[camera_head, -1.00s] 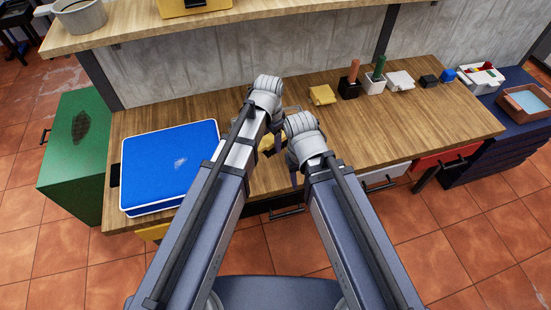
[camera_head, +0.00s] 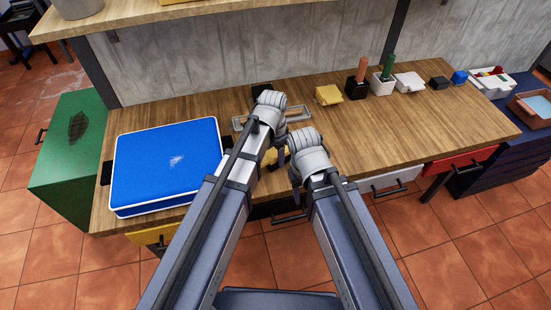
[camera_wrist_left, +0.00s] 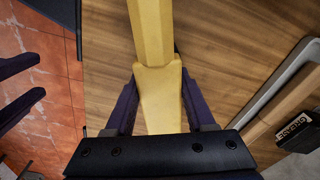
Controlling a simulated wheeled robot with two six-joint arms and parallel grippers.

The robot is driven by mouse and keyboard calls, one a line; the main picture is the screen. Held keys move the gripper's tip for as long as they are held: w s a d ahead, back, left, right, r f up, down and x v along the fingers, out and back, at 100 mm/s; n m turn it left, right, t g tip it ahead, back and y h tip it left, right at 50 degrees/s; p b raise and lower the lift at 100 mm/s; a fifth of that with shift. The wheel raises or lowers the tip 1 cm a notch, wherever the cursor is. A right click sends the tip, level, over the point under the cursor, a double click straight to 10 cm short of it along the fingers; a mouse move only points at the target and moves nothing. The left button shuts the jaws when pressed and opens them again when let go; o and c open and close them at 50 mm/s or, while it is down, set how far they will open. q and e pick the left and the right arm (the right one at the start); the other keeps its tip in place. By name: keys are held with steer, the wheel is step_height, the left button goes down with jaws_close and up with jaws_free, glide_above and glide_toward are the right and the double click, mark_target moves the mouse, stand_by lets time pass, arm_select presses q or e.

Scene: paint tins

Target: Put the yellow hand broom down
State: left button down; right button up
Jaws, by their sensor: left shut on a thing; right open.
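The yellow hand broom (camera_wrist_left: 155,60) fills the middle of the left wrist view, its handle running between my left fingers. My left gripper (camera_wrist_left: 158,95) is shut on it. In the head view only a small yellow patch of the broom (camera_head: 270,156) shows beside my left gripper, above the front part of the wooden bench (camera_head: 350,135). The rest is hidden behind my arm. I cannot tell whether the broom touches the bench. My right gripper (camera_wrist_left: 20,88) is open and empty, with its two purple fingers at the left of the wrist view, over the red floor.
A blue case (camera_head: 168,165) lies on the bench at left. A grey frame (camera_head: 298,112) lies behind my left gripper. A yellow block (camera_head: 328,95), a black holder (camera_head: 356,88) and a white holder (camera_head: 382,84) stand along the back. The bench's right half is mostly clear.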

mark_target(274, 152)
arm_select(q)
steer(key=shift+f, duration=0.15)
steer(key=shift+c, duration=1.2)
jaws_free()
step_height(274, 152, up, 12)
steer(key=r+p, duration=0.1)
steer(key=p, duration=1.1)
steer(key=s+a+n+y, duration=0.1)
steer(key=s+n, duration=0.5)
steer(key=s, duration=0.7)
steer(key=shift+s+a+f+y, duration=0.3)
steer(key=shift+s+a, duration=0.1)
steer(key=shift+a, duration=0.45)
